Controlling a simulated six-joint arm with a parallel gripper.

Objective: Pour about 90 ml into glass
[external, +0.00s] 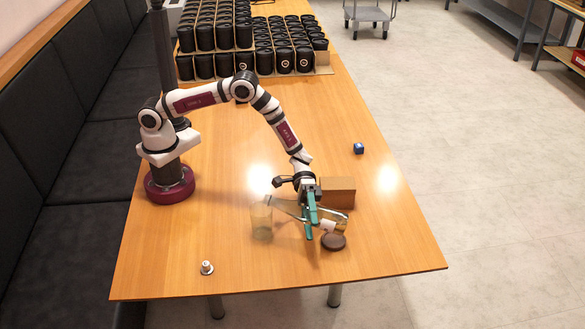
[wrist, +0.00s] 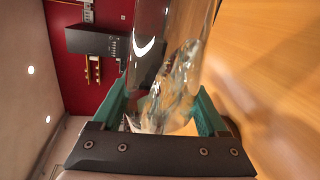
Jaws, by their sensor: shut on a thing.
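A clear bottle (external: 288,207) is tilted nearly flat, with its neck to the left and its base to the right. Its mouth is close to the rim of the glass (external: 261,222); I cannot tell whether liquid is flowing. Amber liquid shows near the bottle's base. The clear glass stands upright on the table, and its fill level is hard to read. My gripper (external: 311,214) with teal fingers is shut on the bottle's body. In the wrist view, the bottle (wrist: 175,65) lies between the fingers (wrist: 160,112), with liquid inside; the glass cannot be made out there.
A dark brown round disc (external: 333,241) lies below the bottle's base. A brown box (external: 338,191) stands just behind the gripper.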

